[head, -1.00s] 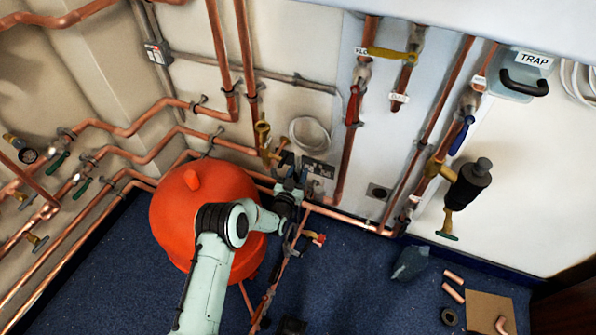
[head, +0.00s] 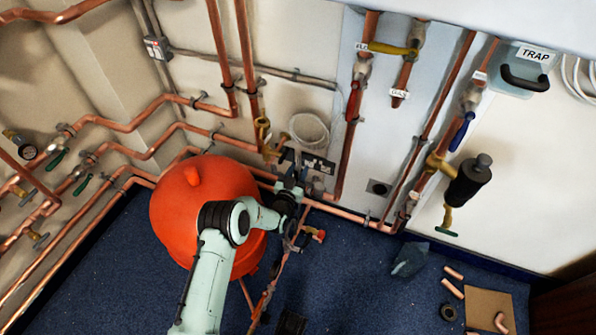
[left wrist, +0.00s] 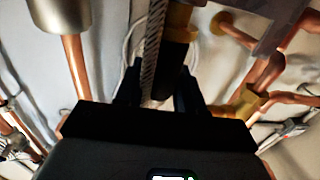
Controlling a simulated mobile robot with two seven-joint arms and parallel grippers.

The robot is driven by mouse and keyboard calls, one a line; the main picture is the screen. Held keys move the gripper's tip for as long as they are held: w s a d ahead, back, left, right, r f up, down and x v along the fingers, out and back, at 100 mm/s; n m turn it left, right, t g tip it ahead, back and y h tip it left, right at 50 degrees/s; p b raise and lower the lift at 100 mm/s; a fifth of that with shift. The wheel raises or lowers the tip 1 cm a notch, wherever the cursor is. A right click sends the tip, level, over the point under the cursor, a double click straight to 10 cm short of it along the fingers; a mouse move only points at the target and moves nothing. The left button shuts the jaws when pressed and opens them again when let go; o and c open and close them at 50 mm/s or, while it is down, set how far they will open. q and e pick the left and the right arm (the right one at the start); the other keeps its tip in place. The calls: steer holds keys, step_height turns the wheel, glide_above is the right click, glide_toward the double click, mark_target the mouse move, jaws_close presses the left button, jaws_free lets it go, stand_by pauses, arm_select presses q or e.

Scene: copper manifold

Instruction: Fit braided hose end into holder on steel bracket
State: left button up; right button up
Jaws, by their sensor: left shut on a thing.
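My left gripper (head: 291,190) is at the end of the pale green arm, near the low pipes to the right of the orange tank. In the left wrist view its two dark fingers (left wrist: 157,90) are shut on the braided hose (left wrist: 154,40), which runs up out of the picture from between them. The hose's gripped end is mostly hidden by the fingers and the dark gripper body. A grey plate (head: 318,164), perhaps the steel bracket, is on the wall just above and right of the gripper. I cannot make out the holder. My right gripper is not in view.
The orange tank (head: 195,212) stands beside my left arm. Copper pipes (head: 345,213) run low along the wall, close to the gripper. A thin pale loop (head: 309,129) hangs above it. Loose pipe pieces (head: 452,288) lie on the blue floor at right.

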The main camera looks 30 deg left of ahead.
arm_select(q)
steer(key=shift+f, duration=0.65)
steer(key=o, duration=1.2)
steer(key=s+p, duration=0.1)
steer(key=s, duration=0.3)
steer(key=s+d+p, duration=0.1)
steer(key=s+p, duration=0.1)
steer(key=s, duration=0.3)
steer(key=s+p, duration=0.1)
steer(key=s, duration=0.3)
steer(key=shift+s+d, duration=0.15)
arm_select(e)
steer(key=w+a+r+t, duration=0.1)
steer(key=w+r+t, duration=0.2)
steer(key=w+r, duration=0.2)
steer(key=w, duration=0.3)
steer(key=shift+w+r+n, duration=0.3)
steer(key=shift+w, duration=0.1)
arm_select(q)
steer(key=shift+p, duration=0.35)
